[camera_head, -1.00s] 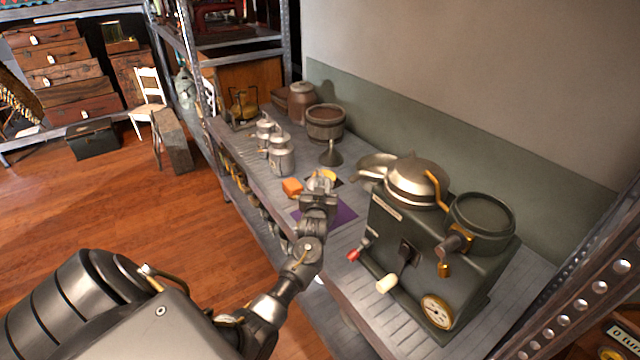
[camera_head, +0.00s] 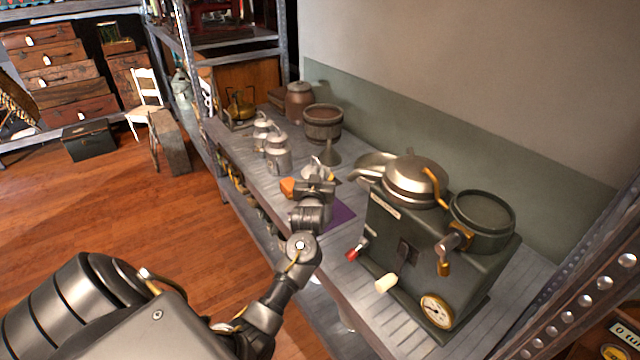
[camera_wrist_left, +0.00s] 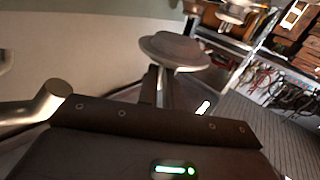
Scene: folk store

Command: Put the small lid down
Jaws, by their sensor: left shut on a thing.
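My left gripper (camera_head: 316,184) is over the middle of the workbench (camera_head: 228,150). In the left wrist view, a round grey lid (camera_wrist_left: 175,48) sits at the tips of its fingers (camera_wrist_left: 160,88), which are shut on it. In the head view, a silvery part of the lid (camera_head: 318,166) shows just beyond the gripper, partly hidden by it. I cannot tell whether the lid touches anything below. Two metal canisters (camera_head: 278,158) stand just beyond and to the left. My right gripper is not in view.
An orange block (camera_head: 287,187) lies beside the gripper, and a purple mat (camera_head: 343,212) lies under it. A funnel (camera_head: 330,153) and a wooden tub (camera_head: 322,123) stand beyond. A large dark green machine (camera_head: 410,255) with a metal dome stands close on the right.

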